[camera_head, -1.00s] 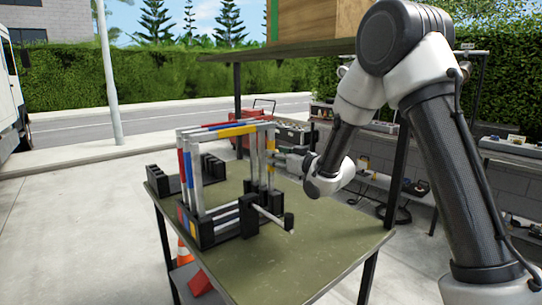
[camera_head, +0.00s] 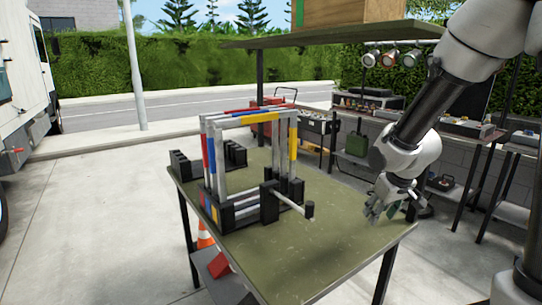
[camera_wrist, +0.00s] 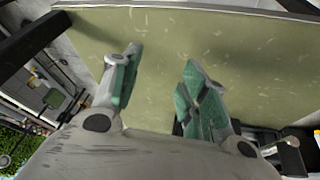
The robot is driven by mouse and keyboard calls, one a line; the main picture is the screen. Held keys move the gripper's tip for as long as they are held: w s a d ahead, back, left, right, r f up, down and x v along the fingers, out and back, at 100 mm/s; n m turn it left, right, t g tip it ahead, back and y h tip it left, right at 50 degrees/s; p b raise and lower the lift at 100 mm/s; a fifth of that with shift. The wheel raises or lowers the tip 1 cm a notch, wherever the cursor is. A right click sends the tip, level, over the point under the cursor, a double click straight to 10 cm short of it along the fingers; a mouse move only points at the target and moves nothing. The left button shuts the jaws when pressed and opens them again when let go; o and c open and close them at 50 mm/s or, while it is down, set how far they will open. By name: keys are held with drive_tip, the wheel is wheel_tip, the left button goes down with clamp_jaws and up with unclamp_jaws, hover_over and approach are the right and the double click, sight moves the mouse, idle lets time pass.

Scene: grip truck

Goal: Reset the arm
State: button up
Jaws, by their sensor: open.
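My gripper (camera_head: 378,212) is over the right part of the green-topped table (camera_head: 300,264) in the head view. It stands to the right of the rack of bars and apart from it. In the wrist view my gripper (camera_wrist: 155,95) shows two green-padded fingers spread apart, with only the bare tabletop (camera_wrist: 240,50) between and beyond them. Nothing is held. My arm comes down from the upper right.
A rack of coloured and grey bars (camera_head: 222,170) in black holders stands on the table's left half. A rod sticks out from it to the right. An overhead shelf with a wooden box (camera_head: 350,12) is above. Side benches (camera_head: 465,128) stand at the right.

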drive_tip(key=s+d+r+m, duration=0.1)
drive_tip(key=s+d+r, duration=0.1)
drive_tip(key=s+r, duration=0.5)
drive_tip(key=s+d+r+m, duration=0.2)
drive_tip(key=s+r, duration=0.6)
drive_tip(key=s, duration=0.8)
drive_tip(key=shift+d+m, duration=0.3)
drive_tip(key=shift+d, duration=0.5)
